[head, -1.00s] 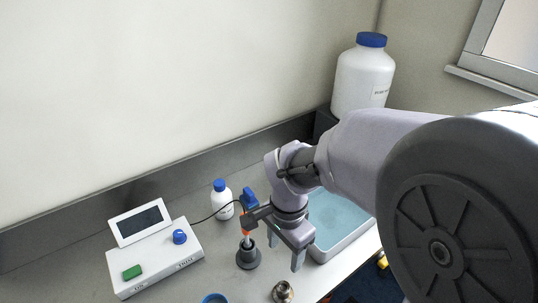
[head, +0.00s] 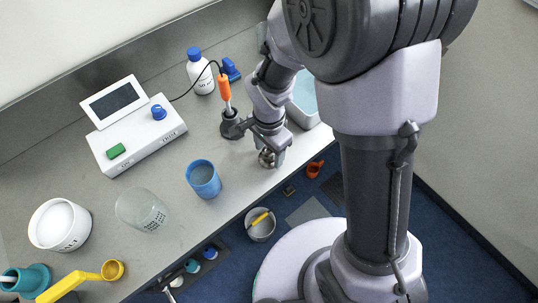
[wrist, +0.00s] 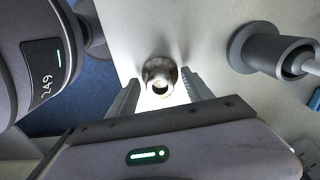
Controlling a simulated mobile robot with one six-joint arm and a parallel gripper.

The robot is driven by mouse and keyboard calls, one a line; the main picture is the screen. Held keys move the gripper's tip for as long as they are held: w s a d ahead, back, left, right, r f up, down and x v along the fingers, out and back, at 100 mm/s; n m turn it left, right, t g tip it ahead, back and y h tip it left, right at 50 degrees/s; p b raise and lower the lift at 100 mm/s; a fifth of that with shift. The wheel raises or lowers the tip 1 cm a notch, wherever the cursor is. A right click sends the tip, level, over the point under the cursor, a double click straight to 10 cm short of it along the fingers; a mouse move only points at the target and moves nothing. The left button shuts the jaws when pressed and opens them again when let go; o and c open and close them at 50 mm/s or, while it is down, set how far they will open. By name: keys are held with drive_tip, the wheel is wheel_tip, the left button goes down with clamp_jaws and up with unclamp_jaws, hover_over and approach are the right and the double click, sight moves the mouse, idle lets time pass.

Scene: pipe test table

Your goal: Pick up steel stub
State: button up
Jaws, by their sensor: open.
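The steel stub (head: 266,158) is a short, hollow metal piece on the grey table near its front edge. In the wrist view the stub (wrist: 160,76) shows its round open end and lies between the tips of my fingers, slightly beyond them. My gripper (wrist: 158,92) is open, with one finger on each side of the stub and gaps visible. In the head view my gripper (head: 270,148) is low over the stub and partly hides it.
A grey holder (head: 231,127) with an orange-handled probe (head: 225,88) stands close left of my gripper. A blue cup (head: 203,178), a glass beaker (head: 142,209) and a white meter box (head: 137,137) stand further left. A pale blue tray (head: 305,97) lies behind right.

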drive_tip(key=shift+c, duration=0.5)
clamp_jaws()
drive_tip(key=shift+r, duration=0.1)
